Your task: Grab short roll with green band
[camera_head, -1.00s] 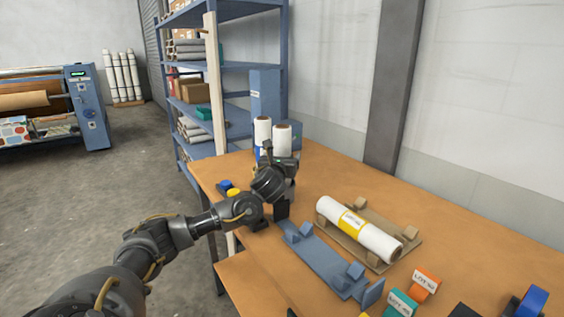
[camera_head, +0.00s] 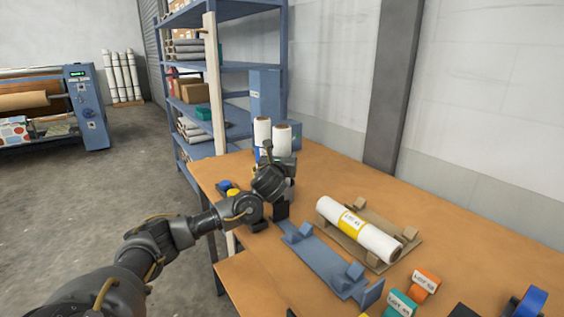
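Two short white rolls stand upright at the back left of the wooden table. The right one (camera_head: 282,139) shows a bit of green low down, just above my gripper. The left one (camera_head: 262,130) shows a little blue low down. My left gripper (camera_head: 277,163) is right in front of these rolls and covers their lower parts. Its fingers are mostly hidden, so I cannot tell whether they are open or touch the green-banded roll. My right gripper is not in view.
A long white roll with a yellow band (camera_head: 352,222) lies on a brown cradle. An empty blue cradle (camera_head: 325,262) lies beside it. Orange (camera_head: 426,282) and green (camera_head: 401,303) labelled pieces are at the front. A blue shelf (camera_head: 236,66) stands behind.

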